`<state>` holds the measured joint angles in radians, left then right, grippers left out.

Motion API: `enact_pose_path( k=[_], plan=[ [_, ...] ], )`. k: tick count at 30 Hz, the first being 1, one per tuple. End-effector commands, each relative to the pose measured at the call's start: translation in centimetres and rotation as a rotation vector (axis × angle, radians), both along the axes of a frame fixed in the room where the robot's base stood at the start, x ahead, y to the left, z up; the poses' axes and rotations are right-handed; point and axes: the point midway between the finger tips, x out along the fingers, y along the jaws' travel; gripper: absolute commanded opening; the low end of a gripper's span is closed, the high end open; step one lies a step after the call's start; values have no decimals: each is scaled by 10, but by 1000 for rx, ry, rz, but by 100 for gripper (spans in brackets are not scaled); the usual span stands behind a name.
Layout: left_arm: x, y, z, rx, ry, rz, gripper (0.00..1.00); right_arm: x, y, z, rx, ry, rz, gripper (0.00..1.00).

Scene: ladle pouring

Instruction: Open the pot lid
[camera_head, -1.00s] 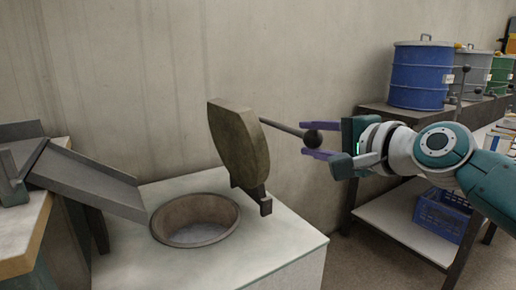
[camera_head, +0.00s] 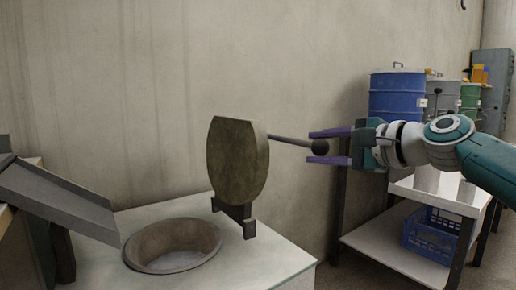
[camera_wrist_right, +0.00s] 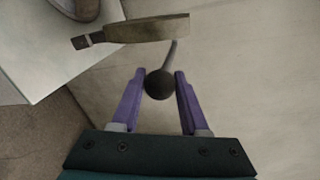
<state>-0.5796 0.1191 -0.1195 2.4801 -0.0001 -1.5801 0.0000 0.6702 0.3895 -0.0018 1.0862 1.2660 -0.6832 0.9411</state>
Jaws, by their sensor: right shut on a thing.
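The pot (camera_head: 172,246) is a round basin sunk in a pale counter, and its mouth is uncovered. The thick brown lid (camera_head: 235,160) stands upright on its hinge at the right of the pot. A thin rod handle runs from the lid to the right and ends in a dark ball knob (camera_head: 320,147). My right gripper (camera_head: 311,147) has its purple fingers on both sides of this knob and is shut on it. The right wrist view shows the knob (camera_wrist_right: 160,85) between the fingers and the lid (camera_wrist_right: 145,29) edge-on beyond. My left gripper is not in view.
A grey sloped chute (camera_head: 55,197) stands left of the pot. At the right, a shelf (camera_head: 385,249) holds a blue crate (camera_head: 430,236) below and a blue drum (camera_head: 397,95) above. The plain wall runs close behind the lid.

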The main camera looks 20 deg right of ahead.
Motion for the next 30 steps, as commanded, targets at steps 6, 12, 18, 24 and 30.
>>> enact_pose_path(
  k=[6,12,18,24,30],
  plan=[
    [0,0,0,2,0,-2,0,0,0,1,-1,-4,0,57],
    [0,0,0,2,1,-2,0,0,0,0,-2,-1,0,73],
    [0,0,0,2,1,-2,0,-1,0,0,-2,0,1,73],
    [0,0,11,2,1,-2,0,-15,-6,5,-5,2,0,73],
    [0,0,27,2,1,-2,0,-49,-19,13,-6,2,0,73]
  ],
)
